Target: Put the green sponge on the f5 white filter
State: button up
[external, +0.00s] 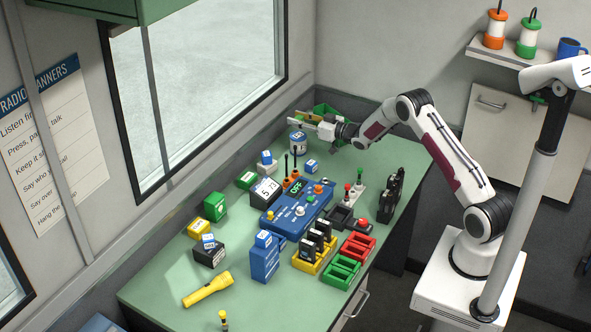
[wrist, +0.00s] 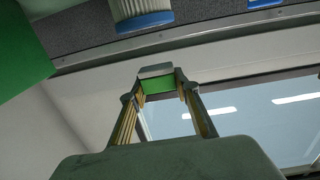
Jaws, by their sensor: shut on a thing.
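My gripper (external: 294,121) is stretched out level toward the window, at the far end of the green table. In the wrist view my gripper (wrist: 157,76) is shut on a small green block, the green sponge (wrist: 158,87), between its fingertips. The sponge is mostly hidden by the fingers and cannot be told apart in the external view. A white can with a blue label (external: 298,142), seemingly the f5 white filter, stands on the table just below my gripper. A ribbed white cylinder with a blue rim (wrist: 140,14) shows at the top of the wrist view, apart from the sponge.
A green bin (external: 327,109) stands in the back corner, close behind my gripper. A blue console (external: 297,208) with antennas and knobs fills the middle of the table. Small labelled boxes stand left of it; black radios (external: 392,194) stand right. The window wall is close.

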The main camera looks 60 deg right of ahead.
aim_at(298, 137)
jog(key=shift+f, duration=0.25)
jog(key=shift+f, duration=1.9)
jog(key=shift+f, duration=0.15)
jog(key=o, duration=0.8)
jog(key=shift+r, duration=0.2)
jog(key=shift+s+a+r, duration=0.1)
jog(key=shift+s+r, duration=0.05)
jog(key=shift+s, duration=2.85)
jog(key=shift+s+a+r, duration=0.1)
jog(key=shift+s, duration=2.9)
